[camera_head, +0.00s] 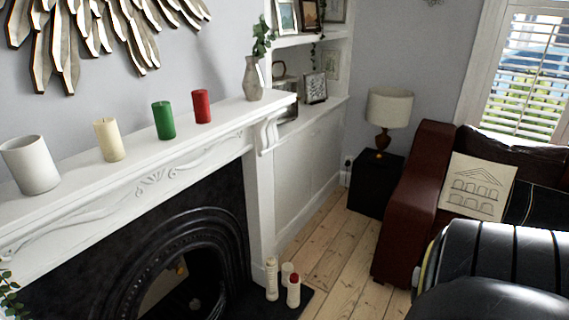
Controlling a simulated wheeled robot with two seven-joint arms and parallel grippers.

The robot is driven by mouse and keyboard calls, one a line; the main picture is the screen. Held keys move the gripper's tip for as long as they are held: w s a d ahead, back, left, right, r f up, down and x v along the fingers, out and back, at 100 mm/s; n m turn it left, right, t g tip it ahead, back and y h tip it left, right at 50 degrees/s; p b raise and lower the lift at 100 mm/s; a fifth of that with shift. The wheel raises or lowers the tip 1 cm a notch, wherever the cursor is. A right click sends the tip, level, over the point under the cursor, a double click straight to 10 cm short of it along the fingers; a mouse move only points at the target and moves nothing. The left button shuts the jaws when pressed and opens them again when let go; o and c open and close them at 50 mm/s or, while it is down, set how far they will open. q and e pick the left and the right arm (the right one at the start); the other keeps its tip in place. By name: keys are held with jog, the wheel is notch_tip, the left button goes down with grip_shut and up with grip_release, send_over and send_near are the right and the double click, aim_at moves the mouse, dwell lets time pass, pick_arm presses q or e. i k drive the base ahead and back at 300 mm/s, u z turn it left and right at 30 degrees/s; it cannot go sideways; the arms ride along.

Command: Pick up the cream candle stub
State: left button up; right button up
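A cream candle (109,140) stands upright on the white mantel shelf (150,150), left of the middle of its row. A wide white cylinder (31,165) stands to its left. A green candle (164,121) and a red candle (202,107) stand to its right, apart from it. More pale candles (271,279) stand low on the dark hearth by the fireplace's right leg, one beside a red item too small to make out. Neither of my grippers is in view, and nothing touches the cream candle.
A vase with leaves (254,78) stands at the mantel's right end. A metal leaf-like wall piece (90,35) hangs above. A dark red sofa (405,210), a black side table (375,183) and a lamp (388,110) are at the right. Bare floorboards (345,270) show between.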

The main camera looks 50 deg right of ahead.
aim_at(270, 261)
jog(key=z, duration=3.35)
jog(key=i, duration=0.5)
jog(key=u, duration=2)
